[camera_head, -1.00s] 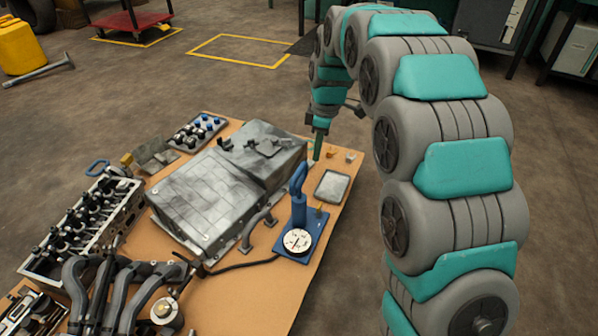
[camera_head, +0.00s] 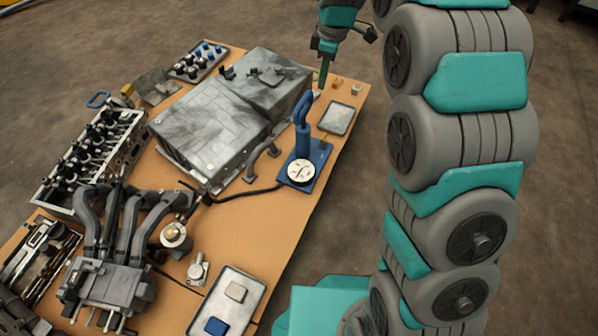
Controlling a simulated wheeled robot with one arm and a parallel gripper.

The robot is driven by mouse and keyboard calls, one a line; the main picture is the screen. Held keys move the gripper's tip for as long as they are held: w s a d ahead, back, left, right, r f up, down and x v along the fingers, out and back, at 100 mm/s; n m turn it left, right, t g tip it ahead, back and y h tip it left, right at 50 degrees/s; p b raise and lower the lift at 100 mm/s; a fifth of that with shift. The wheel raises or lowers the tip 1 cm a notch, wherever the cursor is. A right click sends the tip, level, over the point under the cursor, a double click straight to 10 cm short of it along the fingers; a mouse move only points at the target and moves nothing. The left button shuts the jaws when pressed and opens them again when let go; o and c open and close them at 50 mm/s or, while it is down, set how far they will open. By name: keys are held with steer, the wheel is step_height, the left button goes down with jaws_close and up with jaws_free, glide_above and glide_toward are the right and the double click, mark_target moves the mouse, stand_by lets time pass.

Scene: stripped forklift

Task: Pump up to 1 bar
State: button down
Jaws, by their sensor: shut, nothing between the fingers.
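The blue hand pump (camera_head: 303,142) stands upright on its base plate on the table, with its blue loop handle (camera_head: 304,106) on top. A round white gauge (camera_head: 301,171) sits at the front of the pump base; its reading is too small to make out. A black hose (camera_head: 245,192) runs left from the pump to the dark pipes. My gripper (camera_head: 323,80) points down, shut and empty, behind the pump and slightly right of its handle, apart from it in the picture.
A large grey metal case (camera_head: 210,130) lies left of the pump. A cylinder head (camera_head: 88,160) and a pipe manifold (camera_head: 120,225) lie farther left. A small tray (camera_head: 338,119) is right of the pump; another tray (camera_head: 228,300) with two pads is in front.

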mark_target(306, 99)
stand_by(0.4)
steer(key=a+r+p, duration=0.1)
steer(key=p, duration=0.4)
steer(key=a+r+p, duration=0.1)
steer(key=a+p, duration=0.1)
steer(key=p, duration=0.4)
steer(key=shift+w, duration=0.2)
steer(key=shift+f, duration=0.1)
steer(key=shift+a+f+b, duration=0.2)
steer(key=shift+f+b, duration=0.05)
steer(key=shift+f, duration=1.45)
steer(key=shift+a+f+b, duration=0.2)
steer(key=shift+f, duration=1.5)
